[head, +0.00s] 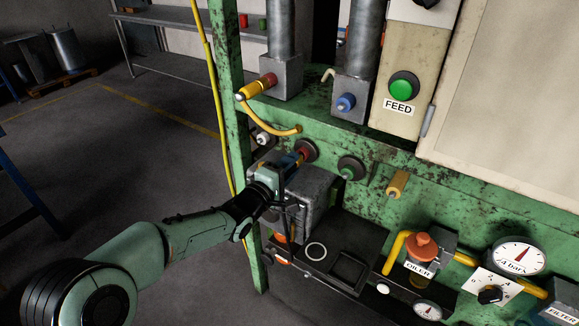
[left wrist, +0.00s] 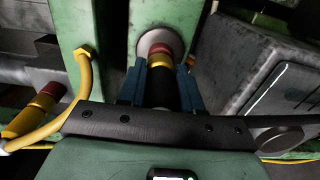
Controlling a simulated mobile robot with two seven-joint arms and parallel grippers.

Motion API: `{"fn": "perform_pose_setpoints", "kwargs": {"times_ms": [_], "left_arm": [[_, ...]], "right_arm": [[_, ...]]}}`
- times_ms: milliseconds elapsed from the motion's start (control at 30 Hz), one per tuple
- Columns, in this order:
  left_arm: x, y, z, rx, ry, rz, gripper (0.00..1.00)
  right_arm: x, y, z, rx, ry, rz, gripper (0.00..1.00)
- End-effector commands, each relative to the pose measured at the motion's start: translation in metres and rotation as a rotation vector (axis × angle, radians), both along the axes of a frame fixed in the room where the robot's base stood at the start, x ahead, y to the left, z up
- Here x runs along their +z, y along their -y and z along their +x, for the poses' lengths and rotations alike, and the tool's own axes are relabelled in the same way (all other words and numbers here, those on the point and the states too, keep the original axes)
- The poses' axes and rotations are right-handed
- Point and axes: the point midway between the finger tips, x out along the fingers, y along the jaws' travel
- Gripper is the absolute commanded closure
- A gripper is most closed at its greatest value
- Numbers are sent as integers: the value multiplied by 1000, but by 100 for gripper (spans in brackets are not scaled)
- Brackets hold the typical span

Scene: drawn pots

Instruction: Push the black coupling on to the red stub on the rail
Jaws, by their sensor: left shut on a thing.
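My left gripper (head: 292,161) is shut on the black coupling, whose dark body shows between the blue fingers in the left wrist view (left wrist: 161,92). A yellow band (left wrist: 160,62) rings its front end. The red stub (head: 308,151) stands out from a round flange on the green rail. In the left wrist view the red stub (left wrist: 159,48) is in line with the coupling, and red shows between the yellow band and the flange. The band and the red meet in the picture; I cannot tell how far the coupling sits over the stub. My right gripper is not in view.
A green stub (head: 351,168) and a tan fitting (head: 397,183) are to the right on the rail (head: 300,118). A yellow hose (head: 268,124) curves above my gripper. A grey block (head: 312,195) and a black tray (head: 345,243) are close below.

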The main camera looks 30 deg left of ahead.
Motion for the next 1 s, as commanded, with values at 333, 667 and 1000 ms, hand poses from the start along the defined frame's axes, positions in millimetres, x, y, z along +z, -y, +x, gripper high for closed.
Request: {"fn": "perform_pose_setpoints", "kwargs": {"times_ms": [333, 667, 1000], "left_arm": [[1, 0, 6, 0, 3, 0, 100], [1, 0, 8, 0, 1, 0, 36], [0, -1, -5, 2, -1, 3, 36]], "right_arm": [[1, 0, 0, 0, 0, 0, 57], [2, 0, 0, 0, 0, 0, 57], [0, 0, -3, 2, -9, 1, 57]]}}
